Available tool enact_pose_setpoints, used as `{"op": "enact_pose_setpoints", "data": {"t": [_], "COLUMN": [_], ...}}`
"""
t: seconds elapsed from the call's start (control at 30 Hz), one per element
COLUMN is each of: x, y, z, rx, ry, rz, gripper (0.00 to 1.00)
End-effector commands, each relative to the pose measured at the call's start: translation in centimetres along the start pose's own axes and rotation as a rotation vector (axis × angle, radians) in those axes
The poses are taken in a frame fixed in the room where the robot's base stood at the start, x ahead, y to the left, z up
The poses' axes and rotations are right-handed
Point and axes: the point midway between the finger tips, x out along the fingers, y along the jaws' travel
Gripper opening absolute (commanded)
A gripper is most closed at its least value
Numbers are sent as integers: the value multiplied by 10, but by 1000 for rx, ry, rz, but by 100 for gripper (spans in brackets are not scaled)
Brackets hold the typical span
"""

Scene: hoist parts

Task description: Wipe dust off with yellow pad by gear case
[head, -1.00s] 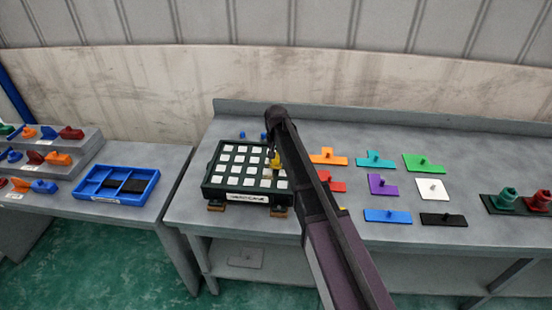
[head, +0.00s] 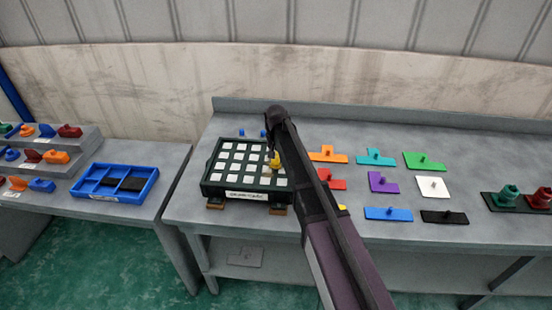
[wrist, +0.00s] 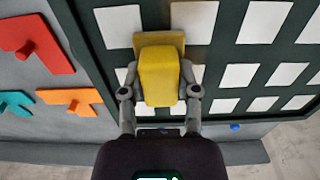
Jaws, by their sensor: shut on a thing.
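My gripper (wrist: 160,95) is shut on a yellow pad (wrist: 160,72), a block with a wider, flat yellow end. In the head view the yellow pad (head: 274,161) is over the right part of a dark green case (head: 205,178), partly behind my arm. The case has rows of white squares on its top and a label on its front that is too blurred to read. In the wrist view the pad lies among the white squares and hides part of some. I cannot tell whether it touches the surface. No distinct dust shows apart from the white squares.
Coloured plates with knobs, such as the orange plate (head: 328,154) and purple plate (head: 382,183), lie close to the right of the case. Two blue knobs stand behind it. A blue tray (head: 100,170) is on the left table, across a gap.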

Motion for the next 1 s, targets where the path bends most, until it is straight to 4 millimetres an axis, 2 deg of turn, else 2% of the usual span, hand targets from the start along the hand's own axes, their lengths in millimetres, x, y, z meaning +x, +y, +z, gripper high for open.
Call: {"op": "enact_pose_setpoints", "data": {"t": [0.27,0.7,1.0], "x": [-1,-2,-2], "y": [-9,-37,-41], "z": [0,0,0], "rx": [0,-1,-1], "ry": [0,0,0], "rz": [0,0,0], "gripper": [0,0,0]}}
